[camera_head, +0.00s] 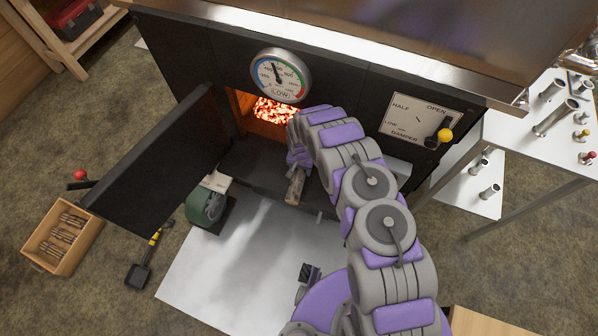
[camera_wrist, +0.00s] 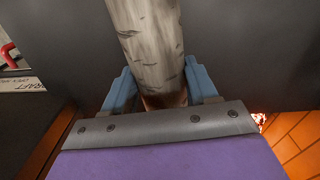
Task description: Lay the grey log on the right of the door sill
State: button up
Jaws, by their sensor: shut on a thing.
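The grey log (camera_wrist: 150,45) has pale bark with dark flecks. My gripper (camera_wrist: 162,88) is shut on it, a blue finger on each side. In the head view the log (camera_head: 295,187) points down out of my gripper (camera_head: 297,160), over the right part of the dark door sill (camera_head: 245,167). I cannot tell whether the log touches the sill. The firebox door (camera_head: 155,155) stands open to the left. Embers (camera_head: 275,111) glow in the opening behind my gripper. My arm hides the sill's far right end.
A gauge (camera_head: 281,75) sits above the opening. A damper plate (camera_head: 420,118) with a yellow-knobbed lever is on the right. A green roller-like object (camera_head: 206,205) stands below the sill's left end. A wooden crate (camera_head: 60,240) and a shovel (camera_head: 140,272) lie on the left floor.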

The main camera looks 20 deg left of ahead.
jog(key=shift+w, duration=0.1)
jog(key=o, duration=1.4)
notch_tip(320, 180, up, 8)
jog(key=shift+f+p, duration=0.25)
jog(key=shift+p, duration=0.55)
